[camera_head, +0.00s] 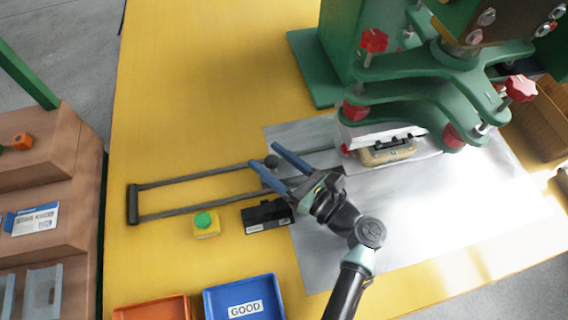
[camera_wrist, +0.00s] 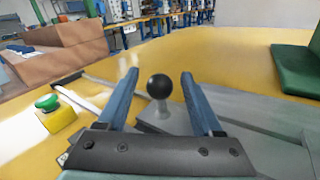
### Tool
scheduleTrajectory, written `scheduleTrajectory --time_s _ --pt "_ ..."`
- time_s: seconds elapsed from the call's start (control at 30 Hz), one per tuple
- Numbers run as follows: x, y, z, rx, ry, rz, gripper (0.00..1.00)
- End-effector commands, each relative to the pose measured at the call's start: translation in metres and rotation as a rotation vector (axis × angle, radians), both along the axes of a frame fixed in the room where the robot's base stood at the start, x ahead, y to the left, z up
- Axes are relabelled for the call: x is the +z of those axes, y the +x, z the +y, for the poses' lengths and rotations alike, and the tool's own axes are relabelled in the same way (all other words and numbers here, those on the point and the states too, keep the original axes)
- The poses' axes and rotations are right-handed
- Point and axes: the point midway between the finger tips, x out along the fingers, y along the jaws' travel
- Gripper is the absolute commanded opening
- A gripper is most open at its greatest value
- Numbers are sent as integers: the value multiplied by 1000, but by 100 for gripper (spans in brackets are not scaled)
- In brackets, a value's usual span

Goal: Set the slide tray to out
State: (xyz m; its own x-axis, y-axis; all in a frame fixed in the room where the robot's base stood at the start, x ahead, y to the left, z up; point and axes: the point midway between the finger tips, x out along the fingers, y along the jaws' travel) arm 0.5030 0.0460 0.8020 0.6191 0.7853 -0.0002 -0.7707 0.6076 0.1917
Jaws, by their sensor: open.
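The slide tray's dark round knob (camera_head: 271,161) shows at the tips of my gripper (camera_head: 263,155) in the head view. In the wrist view the black ball knob (camera_wrist: 159,87) stands on a grey block between the two blue fingers of my gripper (camera_wrist: 160,80). The fingers are open, with a gap on either side of the knob. The tray's far end lies under the green press, where a beige part (camera_head: 388,152) sits. Two dark rails (camera_head: 195,176) run left from the tray to an end bar (camera_head: 133,204) and are empty there.
A yellow box with a green button (camera_head: 206,224) and a black labelled block (camera_head: 266,216) stand just in front of the rails. A blue GOOD bin (camera_head: 244,300) and an orange bin (camera_head: 152,308) are at the front edge. The green press (camera_head: 440,85) overhangs the right side.

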Motion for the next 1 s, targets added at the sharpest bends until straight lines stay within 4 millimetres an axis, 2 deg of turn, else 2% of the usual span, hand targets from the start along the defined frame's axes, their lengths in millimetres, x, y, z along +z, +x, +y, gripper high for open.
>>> scheduleTrajectory --time_s 0.17,0.27,0.7,0.83,1.0 --pt "0 -3 -4 -1 0 0 67" --pt "1 -10 -14 -3 0 0 67" --pt "0 -67 -86 -5 -1 1 67" --pt "0 -76 -97 -2 -1 -1 67" --pt "0 -80 -102 1 0 -1 67"
